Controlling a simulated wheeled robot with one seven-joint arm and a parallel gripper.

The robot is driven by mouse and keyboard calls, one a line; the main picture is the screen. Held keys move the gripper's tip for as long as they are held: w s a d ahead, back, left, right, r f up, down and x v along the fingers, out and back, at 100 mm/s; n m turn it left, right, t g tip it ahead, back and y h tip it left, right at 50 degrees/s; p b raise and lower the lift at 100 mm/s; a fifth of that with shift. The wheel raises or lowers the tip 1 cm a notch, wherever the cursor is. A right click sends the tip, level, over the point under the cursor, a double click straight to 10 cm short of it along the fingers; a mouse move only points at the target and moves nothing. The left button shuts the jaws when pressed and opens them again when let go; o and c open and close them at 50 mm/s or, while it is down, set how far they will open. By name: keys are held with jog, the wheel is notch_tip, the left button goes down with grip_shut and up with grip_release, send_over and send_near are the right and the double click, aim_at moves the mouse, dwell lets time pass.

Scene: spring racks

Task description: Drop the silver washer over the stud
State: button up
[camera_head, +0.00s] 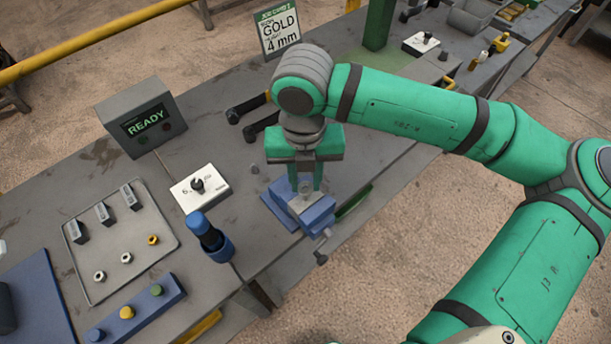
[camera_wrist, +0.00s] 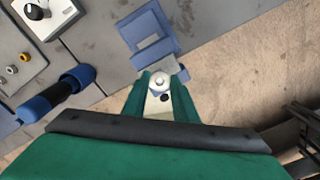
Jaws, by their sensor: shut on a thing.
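My gripper (camera_head: 305,188) points down over the blue vise (camera_head: 285,212) at the table's front edge. In the wrist view its green fingers (camera_wrist: 161,80) are closed around a small, bright round piece, which looks like the silver washer (camera_wrist: 160,79). A pale metal block (camera_head: 318,203) sits in the vise, just below the fingertips. The stud cannot be clearly told apart under the fingers. I cannot tell whether the washer touches it.
A grey tray (camera_head: 118,284) holds silver and gold rings. A box reads READY (camera_head: 143,117); a sign (camera_head: 278,34) reads GOLD 4 mm.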

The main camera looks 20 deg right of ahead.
jog(key=shift+f, duration=0.8)
jog(key=o, duration=1.4)
jog(key=shift+r, duration=3.55)
